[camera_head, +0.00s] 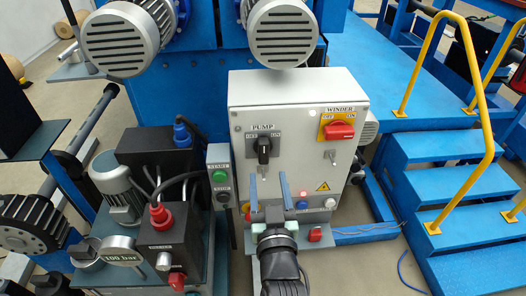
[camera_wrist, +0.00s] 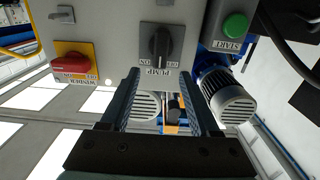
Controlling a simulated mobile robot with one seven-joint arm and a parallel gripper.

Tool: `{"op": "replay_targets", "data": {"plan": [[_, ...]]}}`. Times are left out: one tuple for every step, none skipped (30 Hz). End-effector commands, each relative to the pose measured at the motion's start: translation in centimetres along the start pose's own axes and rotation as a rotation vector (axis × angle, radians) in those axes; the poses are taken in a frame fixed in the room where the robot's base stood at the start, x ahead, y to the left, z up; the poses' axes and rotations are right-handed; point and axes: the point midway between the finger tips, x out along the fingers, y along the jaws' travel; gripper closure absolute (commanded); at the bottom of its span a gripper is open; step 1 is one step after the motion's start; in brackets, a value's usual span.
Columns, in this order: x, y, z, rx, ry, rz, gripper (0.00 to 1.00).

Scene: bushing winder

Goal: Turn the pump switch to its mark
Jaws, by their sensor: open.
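The pump switch (camera_head: 263,150) is a black rotary knob on a grey plate marked PUMP, OFF on the left and ON on the right. It sits on the front of the light grey control box (camera_head: 315,97). Its handle looks about upright, between the two labels; its exact setting is hard to tell. In the wrist view, which is upside down, the knob (camera_wrist: 160,43) is just beyond the fingertips. My gripper (camera_head: 269,178) is open and empty, its two blue fingers below and in front of the knob, apart from it. The wrist view shows my gripper (camera_wrist: 160,76) roughly centred on the knob.
The red winder switch (camera_head: 339,131) on a yellow plate is right of the pump switch. A button box with a green start button (camera_head: 219,176) stands close on the left. Blue steps (camera_head: 440,180) with a yellow rail (camera_head: 467,120) are at the right.

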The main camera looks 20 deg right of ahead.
Motion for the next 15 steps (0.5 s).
{"op": "replay_targets", "data": {"plan": [[1.0, 0.0, 0.0, 0.000, 0.003, 0.000, 0.38], [1.6, 0.0, 0.0, 0.000, 0.004, 0.000, 0.38], [2.3, 0.0, 0.1, 0.000, 0.003, 0.000, 0.38], [2.8, 0.0, 0.0, 0.000, 0.004, -0.001, 0.38], [3.3, 0.0, 0.1, 0.000, 0.003, -0.001, 0.38], [4.0, 0.0, 0.0, 0.000, 0.004, -0.001, 0.38], [4.6, 0.0, 0.0, 0.000, 0.003, -0.001, 0.38], [5.0, 0.0, 0.1, 0.000, 0.003, -0.001, 0.38], [5.7, 0.0, 0.0, 0.000, 0.003, -0.001, 0.38], [6.1, 0.0, 0.1, 0.000, 0.002, -0.001, 0.38], [6.5, 0.0, 0.0, 0.000, 0.003, -0.001, 0.38], [7.0, 0.0, 0.1, 0.000, 0.002, -0.001, 0.38], [7.4, 0.0, 0.1, 0.000, 0.002, -0.001, 0.38], [7.7, 0.0, 0.1, 0.000, 0.002, -0.001, 0.38], [8.1, 0.0, 0.1, 0.000, 0.001, -0.001, 0.38]]}}
